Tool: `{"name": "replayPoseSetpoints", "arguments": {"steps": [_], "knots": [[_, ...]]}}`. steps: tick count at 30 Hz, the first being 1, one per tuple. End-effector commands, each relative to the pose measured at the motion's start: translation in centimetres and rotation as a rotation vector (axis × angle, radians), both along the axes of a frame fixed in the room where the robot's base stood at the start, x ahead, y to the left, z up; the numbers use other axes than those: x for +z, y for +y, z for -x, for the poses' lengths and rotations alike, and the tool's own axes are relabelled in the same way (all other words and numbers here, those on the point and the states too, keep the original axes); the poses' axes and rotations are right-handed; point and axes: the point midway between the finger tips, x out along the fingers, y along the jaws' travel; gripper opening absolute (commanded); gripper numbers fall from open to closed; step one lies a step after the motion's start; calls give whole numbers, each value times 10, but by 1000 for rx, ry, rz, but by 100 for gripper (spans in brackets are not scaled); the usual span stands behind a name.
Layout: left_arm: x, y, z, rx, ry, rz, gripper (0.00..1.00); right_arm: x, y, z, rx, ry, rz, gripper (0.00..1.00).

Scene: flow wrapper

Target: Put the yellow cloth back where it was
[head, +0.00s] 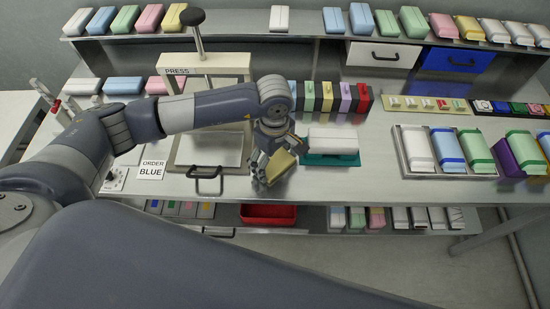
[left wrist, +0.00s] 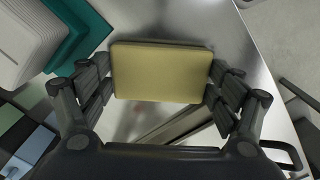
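The yellow cloth (head: 281,166) is a flat, pale yellow folded pad with rounded corners. My left gripper (head: 270,167) is shut on it, near the front edge of the steel table and left of a teal tray. In the left wrist view the yellow cloth (left wrist: 161,73) fills the space between the two sets of fingers, which touch its left and right edges. The steel table top shows behind it. I cannot tell for sure how far the cloth is above the table. My right gripper is not in view.
The teal tray (head: 333,160) holds a white stack (head: 333,140). A press (head: 210,70) with a black-knobbed lever stands on the left. Coloured blocks stand behind my gripper. A metal tray (head: 402,160) holds wrapped packs at right. A red bin (head: 268,215) sits on the lower shelf.

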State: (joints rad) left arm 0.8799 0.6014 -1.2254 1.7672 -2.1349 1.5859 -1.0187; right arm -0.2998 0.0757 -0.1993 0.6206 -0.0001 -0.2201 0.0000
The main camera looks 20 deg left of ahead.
Motion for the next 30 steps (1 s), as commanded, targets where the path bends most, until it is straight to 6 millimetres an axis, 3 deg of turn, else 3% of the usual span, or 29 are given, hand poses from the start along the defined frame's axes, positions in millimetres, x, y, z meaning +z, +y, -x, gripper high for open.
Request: {"name": "replayPoseSetpoints", "arguments": {"steps": [18,30], "knots": [[8,0,0,0,-2,1,100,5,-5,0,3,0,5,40],[89,0,0,0,-5,2,100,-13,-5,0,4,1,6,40]]}}
